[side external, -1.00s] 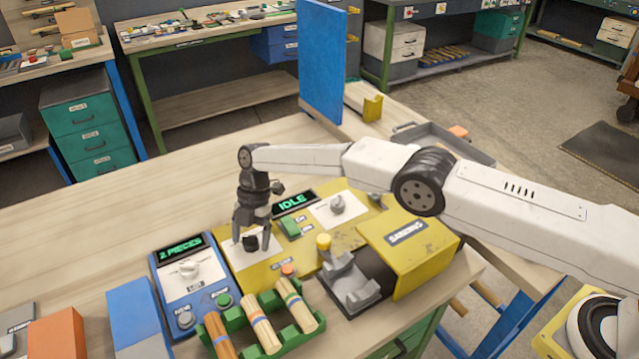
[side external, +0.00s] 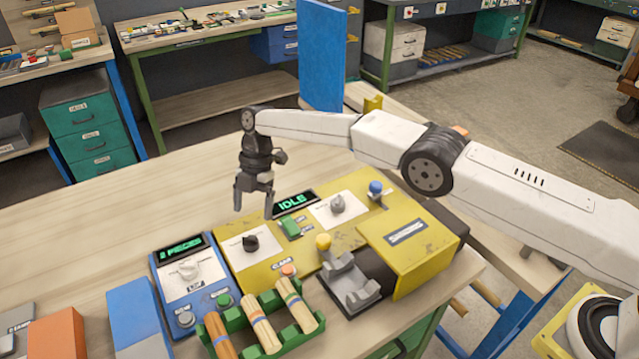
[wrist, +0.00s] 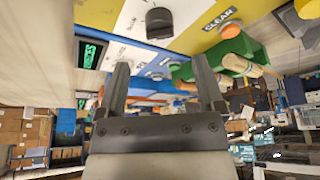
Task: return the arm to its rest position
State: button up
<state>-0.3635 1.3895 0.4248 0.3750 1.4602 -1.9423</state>
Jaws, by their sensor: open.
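My gripper (side external: 254,203) hangs above the yellow machine panel (side external: 280,262) at its upper left edge, fingers pointing down. Its two fingers are apart with nothing between them; they also show apart in the wrist view (wrist: 163,85). A black knob (side external: 250,243) on a white plate stands below and clear of the fingers, and it shows past them in the wrist view (wrist: 159,22). My arm reaches in from the right over the yellow sanding housing.
A blue box (side external: 184,285) with a pieces display stands left of the panel. A green rack (side external: 233,325) holds several turned wood pieces.

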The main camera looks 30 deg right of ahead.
jog(key=shift+r, duration=0.25)
jog(key=shift+d, duration=0.1)
jog(key=s+d+r+m+t+h, duration=0.1)
jog(key=s+d+r+m+t, duration=0.15)
jog(key=d+m, duration=0.5)
jog(key=s+d+r+m+t+h, duration=0.1)
jog(key=s+d+r+m, duration=0.25)
jog(key=d+m, duration=0.4)
jog(key=s+d+m, duration=0.1)
jog(key=s+d, duration=0.2)
jog(key=s+d+r+m, duration=0.1)
jog(key=s+d+m, duration=0.1)
jog(key=s+d, duration=0.1)
jog(key=s+d+m+t, duration=0.1)
jog(key=s+d+m, duration=0.1)
jog(key=s+d, duration=0.1)
jog(key=shift+s+r+h, duration=0.15)
jog(key=shift+s+h, duration=0.15)
jog(key=shift+s, duration=0.35)
jog(key=s+d+m, duration=0.2)
jog(key=s, duration=0.4)
jog(key=s+d+f+m, duration=0.1)
jog(key=s+d+m, duration=0.1)
jog(key=s, duration=0.4)
jog(key=shift+s+d+f+m+t+h, duration=0.25)
jog(key=shift+s+m+t+h, duration=0.2)
jog(key=shift+m, duration=0.35)
